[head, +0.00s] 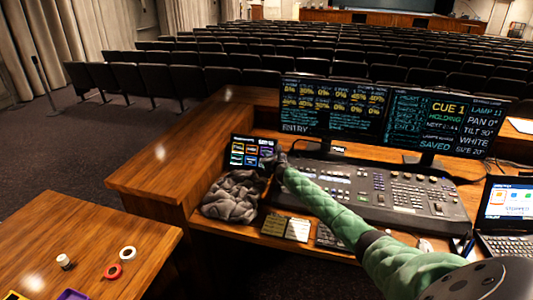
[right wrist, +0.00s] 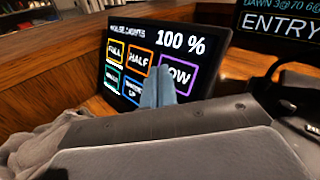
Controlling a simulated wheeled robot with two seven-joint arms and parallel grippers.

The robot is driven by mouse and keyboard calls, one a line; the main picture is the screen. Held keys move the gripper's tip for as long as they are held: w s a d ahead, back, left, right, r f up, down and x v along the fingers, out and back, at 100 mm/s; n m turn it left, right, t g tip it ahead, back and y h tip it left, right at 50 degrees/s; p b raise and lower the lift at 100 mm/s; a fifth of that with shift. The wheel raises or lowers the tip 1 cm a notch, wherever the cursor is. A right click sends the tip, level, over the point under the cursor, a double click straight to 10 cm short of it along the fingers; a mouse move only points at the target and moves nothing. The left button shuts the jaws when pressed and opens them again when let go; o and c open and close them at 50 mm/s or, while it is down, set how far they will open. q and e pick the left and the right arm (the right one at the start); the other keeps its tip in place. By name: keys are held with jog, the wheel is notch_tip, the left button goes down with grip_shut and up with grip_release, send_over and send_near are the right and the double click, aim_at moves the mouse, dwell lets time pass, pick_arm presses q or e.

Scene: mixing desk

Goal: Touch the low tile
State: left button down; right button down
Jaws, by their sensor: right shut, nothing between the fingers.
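The house lights touch panel (head: 238,139) is a small dark screen at the left of the desk. In the right wrist view the panel (right wrist: 140,33) reads 100 % and carries several outlined tiles. The low tile (right wrist: 184,76) has a purple outline at the right of the top row. My right gripper (right wrist: 160,86) is shut and empty, its blue-grey fingertips in front of the low tile's left edge, hiding its first letter. I cannot tell whether they touch the glass. In the head view the right gripper (head: 277,159) is at the panel's right edge. My left gripper is not in view.
A crumpled grey cloth (head: 232,196) lies just below the panel. The lighting console (head: 385,195) and two monitors (head: 330,106) stand to the right, with a laptop (head: 506,205) at the far right. A side table (head: 90,245) holds tape rolls (head: 113,271).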

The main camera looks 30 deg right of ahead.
dwell(0.4)
jog(key=shift+w+d+f+b, duration=0.15)
jog(key=shift+w+d+b, duration=0.15)
jog(key=shift+b, duration=0.2)
